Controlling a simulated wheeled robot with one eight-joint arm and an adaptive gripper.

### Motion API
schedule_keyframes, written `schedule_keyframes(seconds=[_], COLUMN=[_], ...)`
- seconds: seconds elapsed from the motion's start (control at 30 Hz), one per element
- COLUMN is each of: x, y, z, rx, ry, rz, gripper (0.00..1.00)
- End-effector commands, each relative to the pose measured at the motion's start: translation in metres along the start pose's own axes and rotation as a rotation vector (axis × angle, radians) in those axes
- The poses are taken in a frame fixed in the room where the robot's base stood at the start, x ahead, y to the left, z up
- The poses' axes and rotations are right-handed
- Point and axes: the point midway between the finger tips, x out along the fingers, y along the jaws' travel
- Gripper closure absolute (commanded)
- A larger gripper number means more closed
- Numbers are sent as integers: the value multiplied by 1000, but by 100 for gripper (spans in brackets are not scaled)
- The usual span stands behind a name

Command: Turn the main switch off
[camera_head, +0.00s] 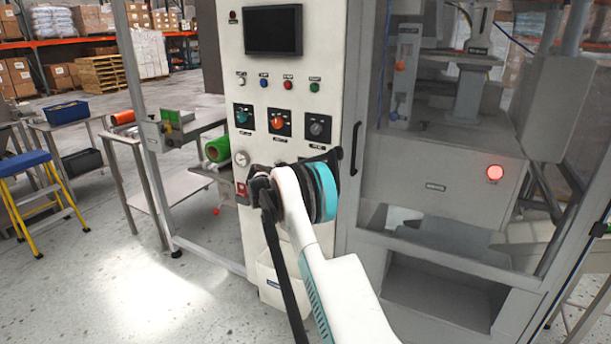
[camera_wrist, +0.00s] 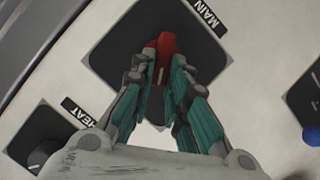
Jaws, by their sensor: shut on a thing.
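In the wrist view, the main switch (camera_wrist: 166,43) has a red handle on a dark square plate, beside a label reading MAIN. My gripper (camera_wrist: 160,80) is closed around the handle, with one finger on each side. The handle's red end shows beyond the fingertips, and its lower part lies between them. In the head view, my white and teal wrist reaches the pale control panel (camera_head: 232,60). It hides the fingers and the switch there.
A HEAT knob (camera_wrist: 42,152) sits left of the switch in the wrist view. The panel also carries a dark screen (camera_head: 273,30), small buttons and a row of knobs. A glazed machine door with a handle (camera_head: 355,148) is close on the right. Open floor lies left.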

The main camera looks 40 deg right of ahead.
Motion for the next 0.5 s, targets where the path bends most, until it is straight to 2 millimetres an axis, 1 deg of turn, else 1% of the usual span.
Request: schedule_keyframes(seconds=[0.03,0.5], x=[0,1], y=[-3,-14], z=[0,4], rx=[-41,-454], ry=[1,1], rz=[16,187], gripper=[100,100])
